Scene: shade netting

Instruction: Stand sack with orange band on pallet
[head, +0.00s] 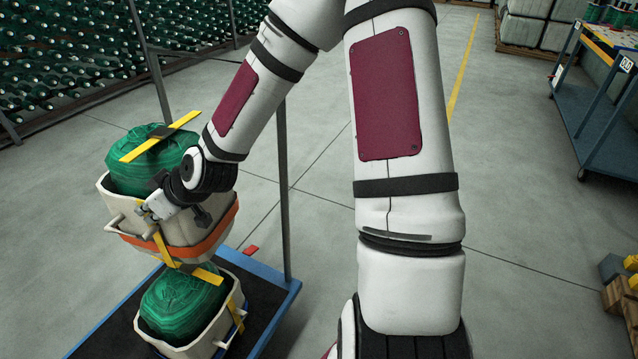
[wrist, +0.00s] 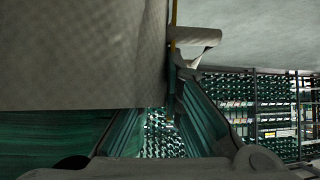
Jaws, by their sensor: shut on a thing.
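The sack with the orange band (head: 190,247) is a pale open sack with green netting bulging from its top and a yellow strap. It is slightly tilted, over the blue-edged cart at lower left. My gripper (head: 152,210) is at its near side, shut on a pale handle or loop. In the wrist view the pale sack wall (wrist: 80,55) fills the upper left, and the handle (wrist: 196,37) is beyond my fingers (wrist: 178,88). A wooden pallet (head: 622,305) shows partly at the right edge; most of it is out of frame.
A second sack with green netting (head: 182,303) and a blue band stands on the cart (head: 262,318), below the held one. The cart's upright post (head: 284,190) is close to the right. A blue trolley (head: 600,130) stands at upper right.

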